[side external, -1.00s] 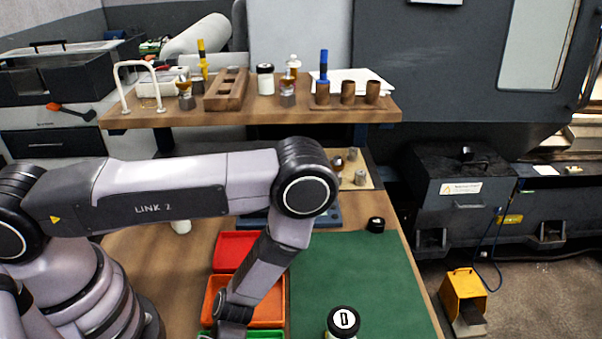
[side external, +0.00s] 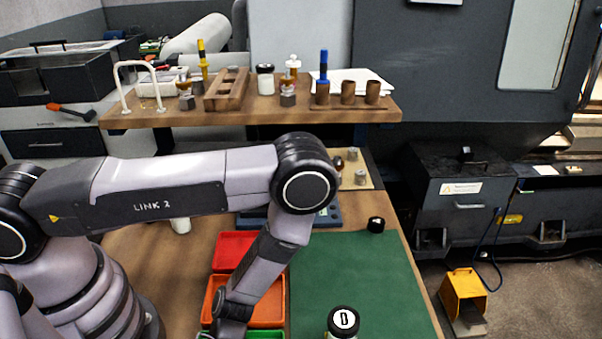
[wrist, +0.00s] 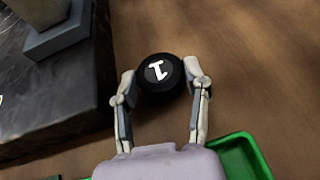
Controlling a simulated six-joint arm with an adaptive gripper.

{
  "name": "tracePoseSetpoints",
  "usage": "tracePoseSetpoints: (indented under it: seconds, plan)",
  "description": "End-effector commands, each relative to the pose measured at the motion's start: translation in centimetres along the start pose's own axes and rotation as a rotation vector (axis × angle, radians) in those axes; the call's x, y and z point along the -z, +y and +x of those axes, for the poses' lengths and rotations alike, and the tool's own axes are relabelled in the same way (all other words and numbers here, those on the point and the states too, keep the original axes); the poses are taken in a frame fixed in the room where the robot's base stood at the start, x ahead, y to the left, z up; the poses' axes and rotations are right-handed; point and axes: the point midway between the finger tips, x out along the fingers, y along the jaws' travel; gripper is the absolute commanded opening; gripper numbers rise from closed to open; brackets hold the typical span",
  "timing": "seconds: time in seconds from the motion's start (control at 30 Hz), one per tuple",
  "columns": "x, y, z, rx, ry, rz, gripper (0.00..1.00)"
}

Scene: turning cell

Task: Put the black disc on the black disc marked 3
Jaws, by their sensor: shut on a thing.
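In the wrist view my gripper (wrist: 163,78) is shut on a black disc (wrist: 160,72) with a white mark like a 1 on its top. Both fingertips touch its sides. How far it is above the brown table I cannot tell. In the side view my gripper is out of frame. There a small black disc (side external: 376,225) with an unreadable white mark stands at the back right of the green mat. I cannot make out a disc marked 3.
Red (side external: 235,242) and orange (side external: 216,294) trays lie left of the green mat (side external: 350,270). A green tray (wrist: 243,158) is at the lower right in the wrist view, and a dark block (wrist: 60,75) is at left. A loaded shelf (side external: 230,112) spans the back.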

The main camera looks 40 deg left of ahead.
Motion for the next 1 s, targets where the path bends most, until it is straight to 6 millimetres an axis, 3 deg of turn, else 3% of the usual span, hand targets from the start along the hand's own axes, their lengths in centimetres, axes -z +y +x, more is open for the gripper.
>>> tracePoseSetpoints:
  seconds: [0.4,0.6,0.77,1.0]
  plan:
    - [-6.7,0.0,-2.8,-0.002,0.000,0.004,0.06]
    - [-8.8,-0.3,-4.2,0.037,0.000,0.023,0.06]
    - [-9.6,-1.9,-6.6,0.174,0.003,0.081,0.06]
    - [-8.4,-5.8,-12.6,0.468,0.005,0.197,0.06]
